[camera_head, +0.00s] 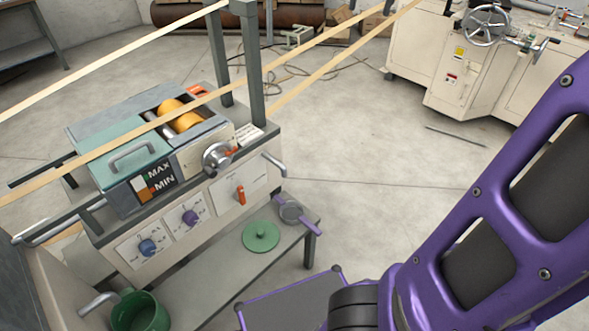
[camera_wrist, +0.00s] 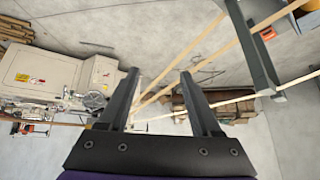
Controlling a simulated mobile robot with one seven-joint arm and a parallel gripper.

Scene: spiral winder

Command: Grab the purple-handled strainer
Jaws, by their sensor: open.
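The purple-handled strainer (camera_head: 291,212) lies on the low shelf at the right end of the machine in the head view. Its round grey bowl is at the middle and its purple handle slants down to the right, near the shelf's end. The strainer does not show in the wrist view. My gripper (camera_wrist: 158,75) is open and empty in the wrist view, its two dark fingers apart. It points toward the far room and is away from the strainer. My gripper is outside the head view, where only my purple arm shows at the right.
A green lid (camera_head: 261,237) lies on the shelf left of the strainer. A green pot (camera_head: 141,313) stands at the lower left. The machine (camera_head: 190,215) with knobs and a crank overhangs the shelf's back. Pale strips cross above. The floor right of the shelf is open.

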